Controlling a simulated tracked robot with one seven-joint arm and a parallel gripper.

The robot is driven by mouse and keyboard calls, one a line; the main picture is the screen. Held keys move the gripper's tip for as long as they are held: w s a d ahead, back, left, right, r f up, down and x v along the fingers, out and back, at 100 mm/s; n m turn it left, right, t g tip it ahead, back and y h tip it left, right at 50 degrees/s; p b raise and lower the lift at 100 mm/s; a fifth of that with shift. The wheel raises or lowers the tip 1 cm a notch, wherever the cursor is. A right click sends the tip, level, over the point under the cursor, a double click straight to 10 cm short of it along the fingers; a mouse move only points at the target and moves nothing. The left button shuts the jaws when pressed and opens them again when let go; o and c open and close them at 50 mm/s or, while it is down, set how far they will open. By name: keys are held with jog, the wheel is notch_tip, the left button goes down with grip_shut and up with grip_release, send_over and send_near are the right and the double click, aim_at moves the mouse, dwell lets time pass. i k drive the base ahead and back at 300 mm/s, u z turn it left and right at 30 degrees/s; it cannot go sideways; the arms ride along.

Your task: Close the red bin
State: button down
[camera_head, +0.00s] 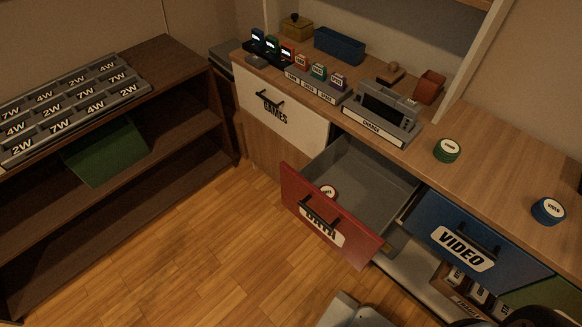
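The red bin (350,228) is a drawer with a red front, a black handle and a white label reading DATA. It is pulled well out of the wooden cabinet, so its grey inside shows. A small round piece with a white and red top (328,191) lies inside it, close behind the front panel. My gripper's fingers do not show.
The blue VIDEO drawer (475,240), right of the red bin, seems slightly out. Wood floor (200,255) before the bin is clear.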

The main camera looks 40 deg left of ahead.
aim_at(372, 190)
jog(key=u, duration=0.1)
jog(key=k, duration=1.1)
jog(key=u, duration=0.45)
jog(key=i, duration=1)
jog(key=z, duration=0.05)
